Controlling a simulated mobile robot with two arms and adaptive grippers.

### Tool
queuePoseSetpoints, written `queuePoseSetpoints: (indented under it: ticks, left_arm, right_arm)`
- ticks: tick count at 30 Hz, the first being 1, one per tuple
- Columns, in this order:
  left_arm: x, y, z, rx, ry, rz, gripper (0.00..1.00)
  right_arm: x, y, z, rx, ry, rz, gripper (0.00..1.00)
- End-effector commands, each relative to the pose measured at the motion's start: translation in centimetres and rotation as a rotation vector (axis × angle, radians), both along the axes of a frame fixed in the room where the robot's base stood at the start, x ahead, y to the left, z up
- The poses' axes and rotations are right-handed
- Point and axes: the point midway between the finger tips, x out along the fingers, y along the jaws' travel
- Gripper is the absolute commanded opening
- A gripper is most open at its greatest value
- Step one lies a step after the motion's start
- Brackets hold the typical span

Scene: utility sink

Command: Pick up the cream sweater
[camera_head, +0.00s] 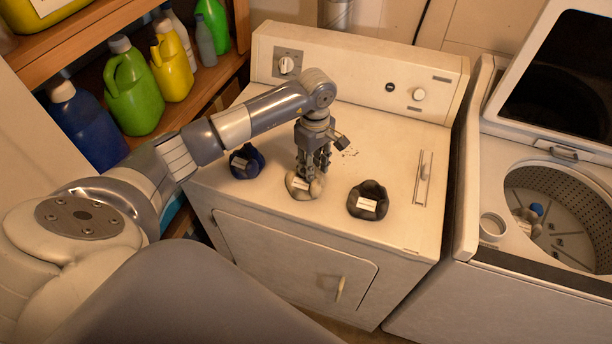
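The cream sweater (298,192) is a small crumpled bundle with a white label, on top of the white dryer (230,193). My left gripper (308,176) points straight down at it from above. Its fingertips reach the top of the bundle and cover part of it. I cannot tell whether the fingers are closed on the cloth. The sweater appears to rest on the dryer top. My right gripper is not in view.
A dark blue bundle (246,162) lies left of the sweater and a dark grey bundle (368,199) lies right of it. The open washer (487,160) stands at the right, with items in its drum. Shelves (122,22) with bottles stand at the left.

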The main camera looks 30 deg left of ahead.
Motion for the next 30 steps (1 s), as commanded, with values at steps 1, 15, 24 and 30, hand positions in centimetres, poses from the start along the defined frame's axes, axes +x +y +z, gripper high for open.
queuePoseSetpoints:
  ticks: [1,15,24,30]
  left_arm:
    - [0.0,0.0,0.0,0.000,0.000,0.000,0.12]
    - [0.0,0.0,0.0,0.000,0.001,0.000,0.00]
    - [0.1,0.1,1.6,0.001,-0.004,-0.001,0.00]
    - [-0.5,-1.4,3.3,-0.002,-0.004,-0.007,0.00]
  right_arm:
    - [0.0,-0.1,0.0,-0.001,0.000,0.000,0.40]
    - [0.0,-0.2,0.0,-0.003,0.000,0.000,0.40]
    - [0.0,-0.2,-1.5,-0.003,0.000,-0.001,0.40]
    - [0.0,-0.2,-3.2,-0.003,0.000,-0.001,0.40]
